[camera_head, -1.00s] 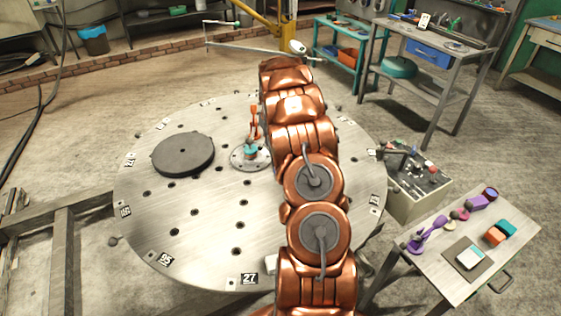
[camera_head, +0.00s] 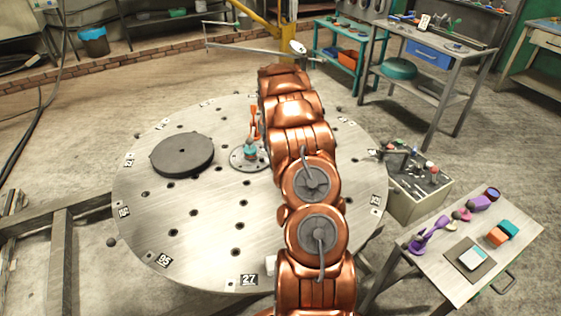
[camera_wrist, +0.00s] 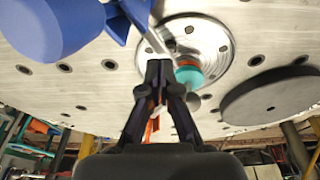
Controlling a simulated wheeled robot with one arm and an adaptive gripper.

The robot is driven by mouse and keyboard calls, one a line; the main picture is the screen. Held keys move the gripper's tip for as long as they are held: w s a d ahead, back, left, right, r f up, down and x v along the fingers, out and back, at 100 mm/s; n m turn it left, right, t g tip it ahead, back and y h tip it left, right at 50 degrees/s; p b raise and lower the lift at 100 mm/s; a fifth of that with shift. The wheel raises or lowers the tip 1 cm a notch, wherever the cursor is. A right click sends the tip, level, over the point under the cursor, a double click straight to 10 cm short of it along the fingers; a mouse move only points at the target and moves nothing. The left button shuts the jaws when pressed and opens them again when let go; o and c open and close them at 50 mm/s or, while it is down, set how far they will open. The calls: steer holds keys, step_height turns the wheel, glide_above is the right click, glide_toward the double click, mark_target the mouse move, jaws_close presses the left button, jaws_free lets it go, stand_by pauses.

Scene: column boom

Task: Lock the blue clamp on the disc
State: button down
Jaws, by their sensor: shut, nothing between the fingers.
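The disc (camera_head: 205,222) is a large, pale metal round plate with holes and number tags. In the wrist view it fills the upper part (camera_wrist: 92,82). The blue clamp (camera_wrist: 42,28) is close to the camera at top left, its thick blue handle cut by the frame edge. Smaller blue parts and a grey bar beside it reach toward the round hub (camera_wrist: 212,45). My gripper (camera_wrist: 158,66) is shut and empty, its tips near the bar's lower end; I cannot tell whether they touch. In the head view my arm hides the gripper and blue clamp.
A teal and orange piece (camera_wrist: 188,72) stands at the hub, just right of my fingertips. A dark round plate (camera_head: 182,155) lies on the disc. A grey tool box (camera_head: 415,190) and a small table (camera_head: 455,285) stand to the right.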

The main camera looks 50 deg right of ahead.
steer(key=shift+r, duration=0.1)
step_height(320, 180, up, 7)
stand_by(1.0)
stand_by(0.4)
steer(key=s+a+r+g, duration=0.1)
steer(key=s+a+r, duration=0.3)
steer(key=a, duration=0.5)
steer(key=s+a+r+n+y, duration=0.1)
steer(key=s+a+r, duration=0.3)
steer(key=a, duration=0.6)
steer(key=s+a+r+g, duration=0.1)
steer(key=s+a+r, duration=0.3)
steer(key=a, duration=0.5)
steer(key=s+a+n, duration=0.1)
steer(key=s+a, duration=0.4)
steer(key=s, duration=0.4)
steer(key=s+a+f+n+g, duration=0.1)
steer(key=s+a, duration=0.4)
steer(key=s, duration=0.4)
steer(key=s+a, duration=0.5)
steer(key=s, duration=0.4)
steer(key=shift+s+a+f+n+g, duration=0.2)
steer(key=shift+s+a+n+g, duration=0.1)
steer(key=shift+n+g, duration=0.1)
